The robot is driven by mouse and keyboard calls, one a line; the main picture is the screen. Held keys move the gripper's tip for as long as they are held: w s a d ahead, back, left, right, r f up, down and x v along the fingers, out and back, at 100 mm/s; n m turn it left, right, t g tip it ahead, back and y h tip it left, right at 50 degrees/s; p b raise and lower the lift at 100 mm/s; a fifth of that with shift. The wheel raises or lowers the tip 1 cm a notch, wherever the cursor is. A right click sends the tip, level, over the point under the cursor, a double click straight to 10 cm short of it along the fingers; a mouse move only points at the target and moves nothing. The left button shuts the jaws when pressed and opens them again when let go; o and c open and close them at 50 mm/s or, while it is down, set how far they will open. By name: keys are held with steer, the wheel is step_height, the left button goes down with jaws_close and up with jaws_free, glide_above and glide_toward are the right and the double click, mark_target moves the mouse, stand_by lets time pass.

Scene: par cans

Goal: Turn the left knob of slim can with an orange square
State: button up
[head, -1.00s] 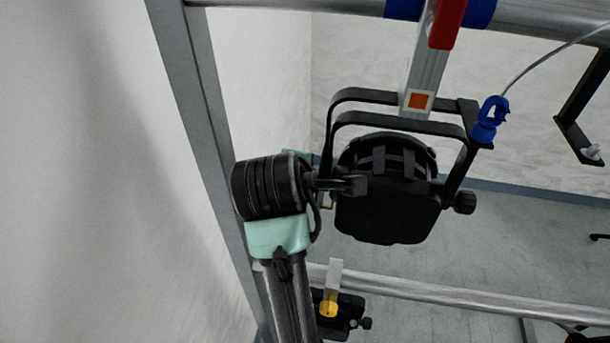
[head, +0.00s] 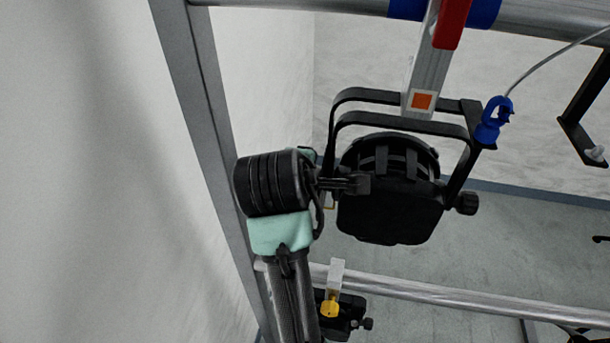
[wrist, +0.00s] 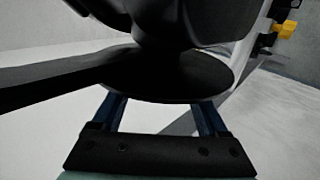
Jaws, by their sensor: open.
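The slim black can (head: 388,216) hangs in a black yoke under a silver clamp with an orange square (head: 422,101). Its right knob (head: 467,203) shows on the right side of the yoke. The left knob cannot be made out in the head view; my wrist and gripper cover that side. My gripper (head: 360,183) reaches in from the left at the can's left side. In the wrist view my gripper (wrist: 160,112) is open, its two blue fingers apart. A dark rounded part lies just beyond and between them; I cannot tell whether it is the knob, and contact is unclear.
A pipe (head: 350,7) runs along the top and a grey post (head: 195,110) stands left of my arm. A lower rail (head: 440,293) carries another black can (head: 348,318) with a yellow fitting. A blue cable connector (head: 493,120) hangs right of the yoke.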

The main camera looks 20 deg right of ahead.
steer(key=v, duration=1.2)
steer(key=shift+r, duration=0.2)
steer(key=shift+s+a, duration=0.2)
steer(key=shift+s, duration=0.1)
